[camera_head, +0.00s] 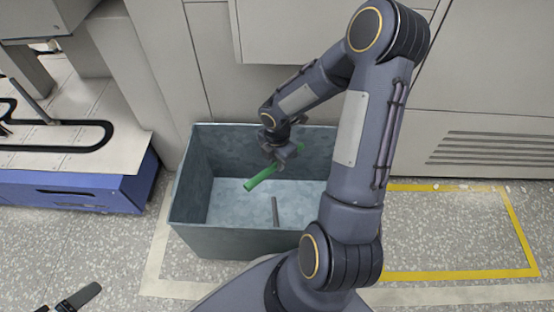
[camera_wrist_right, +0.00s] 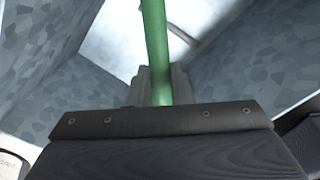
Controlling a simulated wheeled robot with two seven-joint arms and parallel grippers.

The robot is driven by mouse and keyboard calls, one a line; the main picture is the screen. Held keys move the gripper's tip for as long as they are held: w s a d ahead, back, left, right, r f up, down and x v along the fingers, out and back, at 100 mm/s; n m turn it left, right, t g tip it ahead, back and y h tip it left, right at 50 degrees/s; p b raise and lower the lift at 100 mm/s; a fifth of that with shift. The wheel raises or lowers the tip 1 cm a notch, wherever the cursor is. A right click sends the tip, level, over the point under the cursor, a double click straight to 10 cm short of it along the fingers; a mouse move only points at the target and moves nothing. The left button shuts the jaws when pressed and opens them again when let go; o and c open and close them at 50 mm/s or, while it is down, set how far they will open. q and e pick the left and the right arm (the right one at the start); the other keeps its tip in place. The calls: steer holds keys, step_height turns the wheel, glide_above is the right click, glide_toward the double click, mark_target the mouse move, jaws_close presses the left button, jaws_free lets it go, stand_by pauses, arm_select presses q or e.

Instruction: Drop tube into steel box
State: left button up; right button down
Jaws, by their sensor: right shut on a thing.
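A green tube (camera_head: 262,178) is held by my right gripper (camera_head: 280,158), tilted, over the open steel box (camera_head: 186,222). In the right wrist view the green tube (camera_wrist_right: 156,45) runs up from between the fingers (camera_wrist_right: 160,85), with the box walls around it. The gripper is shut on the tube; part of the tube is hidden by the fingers. A dark grey rod (camera_head: 275,211) is inside the box, near its front wall. My right arm hides the box's right end. Dark tips at the lower left edge seem to be my left gripper (camera_head: 62,303), mostly cut off.
A blue-sided bench (camera_head: 75,192) with a black looped track stands at left. Grey machine panels (camera_head: 480,90) rise behind the box. A yellow floor marking (camera_head: 460,275) lies at right on open speckled floor.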

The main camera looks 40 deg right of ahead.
steer(key=c, duration=1.2)
jaws_free()
step_height(320, 180, up, 8)
steer(key=p, duration=0.4)
steer(key=shift+f, duration=0.1)
steer(key=s+a+r+m+t+y, duration=0.2)
steer(key=s+a+r+m+t, duration=0.1)
steer(key=s+a+r+m, duration=0.5)
steer(key=s+a+r+m+t+y, duration=0.2)
steer(key=s+a+r+m+t, duration=0.15)
steer(key=s+r+m, duration=0.6)
step_height(320, 180, up, 31)
steer(key=w+m+p, duration=0.2)
steer(key=m+p, duration=0.1)
steer(key=p, duration=2.7)
steer(key=shift+w+g, duration=0.3)
steer(key=shift+g, duration=0.15)
